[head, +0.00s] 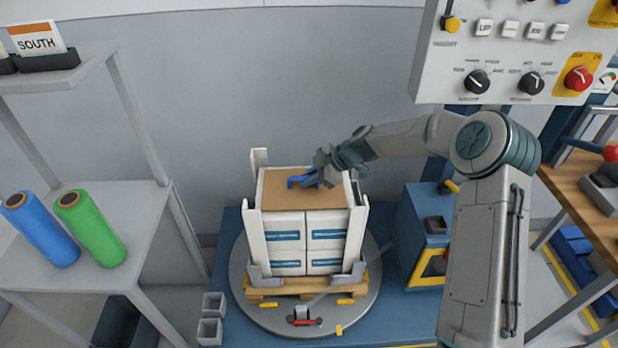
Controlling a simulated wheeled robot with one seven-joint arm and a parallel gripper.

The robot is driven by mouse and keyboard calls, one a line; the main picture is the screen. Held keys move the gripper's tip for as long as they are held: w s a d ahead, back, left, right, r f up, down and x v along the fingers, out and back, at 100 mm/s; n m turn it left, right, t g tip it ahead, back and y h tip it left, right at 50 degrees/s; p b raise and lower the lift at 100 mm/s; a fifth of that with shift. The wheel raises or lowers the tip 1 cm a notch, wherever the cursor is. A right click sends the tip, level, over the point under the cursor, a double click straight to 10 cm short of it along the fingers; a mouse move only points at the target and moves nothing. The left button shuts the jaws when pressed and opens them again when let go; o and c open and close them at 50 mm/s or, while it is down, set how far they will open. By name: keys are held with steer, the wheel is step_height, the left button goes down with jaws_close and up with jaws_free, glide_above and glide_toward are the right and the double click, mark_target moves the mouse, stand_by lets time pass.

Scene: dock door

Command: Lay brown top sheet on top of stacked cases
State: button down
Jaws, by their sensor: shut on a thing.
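The brown top sheet (285,199) lies flat over the stacked cases, inside white corner posts. A blue grip (296,182) stands up from the sheet near its middle. My gripper (314,182) reaches in from the right and is shut on this blue grip; its fingertips are small and partly hidden. The stacked cases (285,221) are white with blue labels and stand on a wooden pallet (290,290). From this view I cannot tell whether the sheet touches the cases everywhere.
The pallet sits on a round grey turntable (365,295) on a blue base. A shelf at left holds a blue roll (40,230) and a green roll (90,230). A control panel (515,50) hangs at upper right. A blue cabinet (415,235) stands right of the turntable.

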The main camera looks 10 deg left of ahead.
steer(key=shift+f, duration=0.15)
steer(key=c, duration=1.5)
jaws_free()
steer(key=shift+o, duration=0.2)
steer(key=shift+r, duration=0.2)
